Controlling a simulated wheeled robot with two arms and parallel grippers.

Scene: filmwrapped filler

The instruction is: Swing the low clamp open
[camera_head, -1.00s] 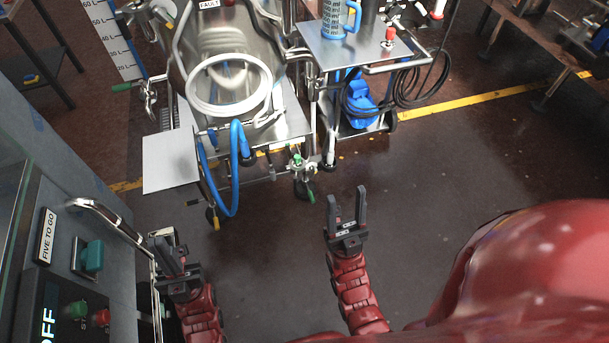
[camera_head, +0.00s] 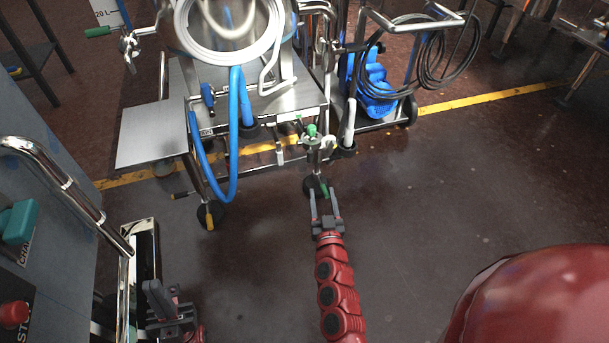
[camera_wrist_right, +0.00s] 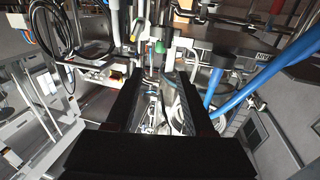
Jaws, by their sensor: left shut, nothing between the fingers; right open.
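A small metal fitting with green-tipped handles (camera_head: 316,145), which looks like the low clamp, sits low at the front right corner of the steel cart. A green tip also shows in the right wrist view (camera_wrist_right: 160,47), beyond the fingers. My right gripper (camera_head: 325,200) is open and empty, just in front of and below the fitting in the head view, its fingers pointing toward it. I see no contact, and the clamp's exact state is too small to tell. My left gripper (camera_head: 163,300) is shut and empty at the lower left, beside the grey cabinet.
A blue hose (camera_head: 229,150) loops down from the cart, left of the fitting. A flat steel shelf (camera_head: 150,135) juts out at the cart's left. A second trolley with a blue pump (camera_head: 373,90) stands to the right. The dark floor in front is clear.

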